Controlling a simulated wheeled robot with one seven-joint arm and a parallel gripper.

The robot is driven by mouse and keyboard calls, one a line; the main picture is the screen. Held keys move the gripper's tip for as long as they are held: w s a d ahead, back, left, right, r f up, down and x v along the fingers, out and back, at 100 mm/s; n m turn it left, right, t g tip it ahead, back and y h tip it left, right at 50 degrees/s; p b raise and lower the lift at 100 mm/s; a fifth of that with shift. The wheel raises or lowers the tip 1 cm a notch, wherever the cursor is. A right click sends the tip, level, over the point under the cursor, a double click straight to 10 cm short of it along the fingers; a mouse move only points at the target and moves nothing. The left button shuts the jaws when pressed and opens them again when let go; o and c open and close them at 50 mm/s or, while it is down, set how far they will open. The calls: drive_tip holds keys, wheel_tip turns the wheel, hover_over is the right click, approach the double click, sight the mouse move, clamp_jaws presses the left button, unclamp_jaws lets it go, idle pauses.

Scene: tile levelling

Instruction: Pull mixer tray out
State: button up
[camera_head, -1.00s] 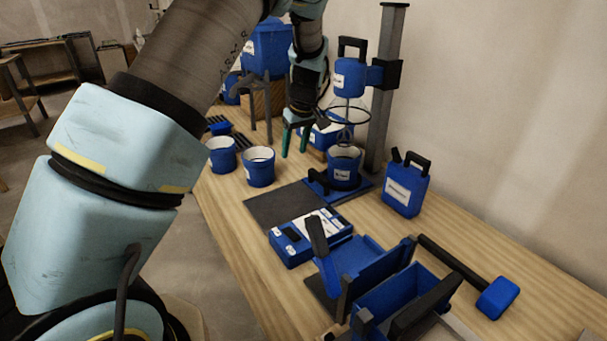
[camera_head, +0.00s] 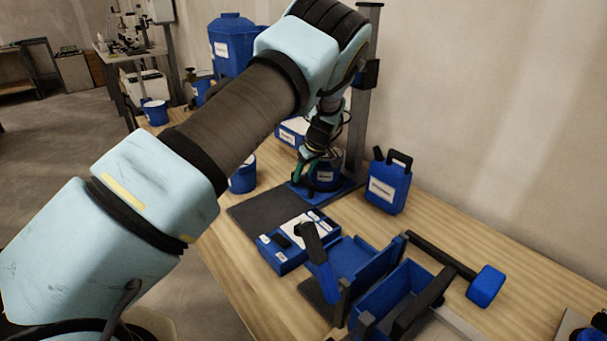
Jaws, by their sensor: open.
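The mixer tray (camera_head: 312,194) is a flat blue plate at the foot of the grey mixer column (camera_head: 359,130). A blue bucket (camera_head: 325,180) stands on it, partly covered by my gripper. My gripper (camera_head: 304,172), with green fingers, points down at the front left of the bucket, over the tray's handle side. It is open, and nothing shows held between the fingers. The tray's black handle is mostly hidden by the fingers, so I cannot tell whether they touch it. My arm hides the mixer head.
A dark mat (camera_head: 262,208) lies clear in front of the tray. A blue jug (camera_head: 388,186) stands to the right. A blue device (camera_head: 290,250), an open blue tool box (camera_head: 385,295) and a mallet (camera_head: 485,286) lie nearer. Another blue bucket (camera_head: 243,178) stands left.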

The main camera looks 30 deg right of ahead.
drive_tip(key=shift+x, duration=0.75)
drive_tip(key=shift+c, duration=0.4)
clamp_jaws()
idle(0.5)
